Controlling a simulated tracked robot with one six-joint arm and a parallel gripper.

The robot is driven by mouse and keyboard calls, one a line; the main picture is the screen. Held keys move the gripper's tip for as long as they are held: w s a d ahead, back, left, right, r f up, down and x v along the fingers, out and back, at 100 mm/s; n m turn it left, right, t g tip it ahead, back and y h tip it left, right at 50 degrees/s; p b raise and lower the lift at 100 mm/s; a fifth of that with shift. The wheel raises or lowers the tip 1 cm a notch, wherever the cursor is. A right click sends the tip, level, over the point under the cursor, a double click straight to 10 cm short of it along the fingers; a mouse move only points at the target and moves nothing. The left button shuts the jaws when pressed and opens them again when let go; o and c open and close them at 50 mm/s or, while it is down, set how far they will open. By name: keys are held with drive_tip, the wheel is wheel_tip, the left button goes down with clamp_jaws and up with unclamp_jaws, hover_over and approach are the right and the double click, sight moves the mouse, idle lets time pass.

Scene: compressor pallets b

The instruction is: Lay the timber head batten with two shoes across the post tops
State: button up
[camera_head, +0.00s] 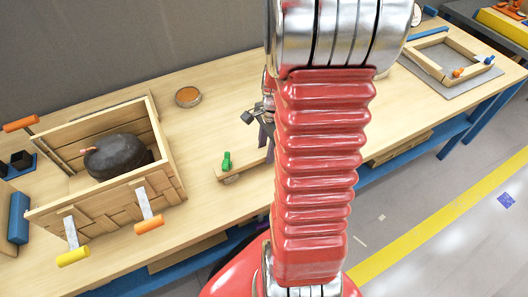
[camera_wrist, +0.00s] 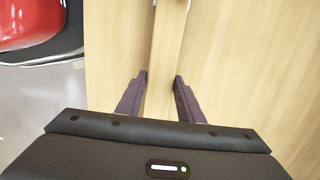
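A pale timber piece (camera_head: 242,171) with a green clamp-like part (camera_head: 227,160) lies on the bench at the centre and runs behind my arm; it may be the head batten. My gripper (camera_head: 265,137) points down over the bench near it, partly hidden by my arm. In the wrist view the two dark fingers (camera_wrist: 161,80) stand apart, one on each side of a narrow timber strip (camera_wrist: 168,40). I cannot tell whether they touch or press it. The two shoes and the post tops are not clearly visible.
An open wooden crate (camera_head: 165,165) with a dark rounded body (camera_head: 117,155) inside stands at left, with orange- and yellow-handled clamps at its sides. A round dish (camera_head: 188,96) lies behind. A timber frame (camera_head: 425,70) lies at right. The bench (camera_head: 215,120) between is mostly clear.

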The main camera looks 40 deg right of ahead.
sight(266, 150)
drive_tip(key=c, duration=0.4)
drive_tip(key=shift+w+r, duration=0.1)
drive_tip(key=shift+r, duration=3.9)
